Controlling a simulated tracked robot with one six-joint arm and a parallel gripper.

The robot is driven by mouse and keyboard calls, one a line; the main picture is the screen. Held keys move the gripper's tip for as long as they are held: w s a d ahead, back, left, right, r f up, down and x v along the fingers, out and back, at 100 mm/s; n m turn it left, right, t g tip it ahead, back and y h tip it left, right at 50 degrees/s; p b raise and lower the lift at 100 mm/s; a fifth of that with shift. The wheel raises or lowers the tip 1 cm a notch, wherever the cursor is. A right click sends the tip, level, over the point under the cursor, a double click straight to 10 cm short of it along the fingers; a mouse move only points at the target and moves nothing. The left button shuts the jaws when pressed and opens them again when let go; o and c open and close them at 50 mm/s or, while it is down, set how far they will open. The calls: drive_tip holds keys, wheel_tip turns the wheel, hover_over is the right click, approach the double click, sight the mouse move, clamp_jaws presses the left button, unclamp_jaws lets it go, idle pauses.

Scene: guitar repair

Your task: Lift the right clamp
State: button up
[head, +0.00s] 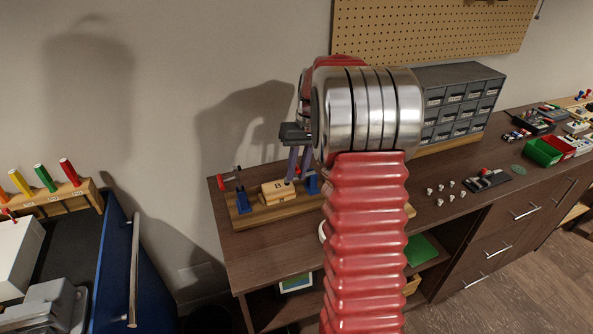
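The right clamp (312,184) has a blue base and stands on the wooden board on the bench, just left of my arm. Its upper part is mostly hidden by my gripper. My gripper (296,176) points down over this clamp from a dark grey body. Its two slim fingers stand apart with a gap between them, at the clamp's upper left part. I see no clear contact between the fingers and the clamp. The left clamp (242,203), blue with a red handle, stands at the board's left end.
A wooden block marked B (277,192) lies between the clamps on the board (262,216). My red arm hides the board's right part. A grey drawer cabinet (460,95) stands behind to the right. Small knobs (441,188) lie on the brown bench (500,150). A blue cart (112,260) is at left.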

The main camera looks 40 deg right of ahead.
drive_tip(key=shift+c, duration=0.6)
clamp_jaws()
drive_tip(key=shift+a, duration=0.15)
drive_tip(key=shift+d+r, duration=0.15)
drive_tip(key=shift+d, duration=0.1)
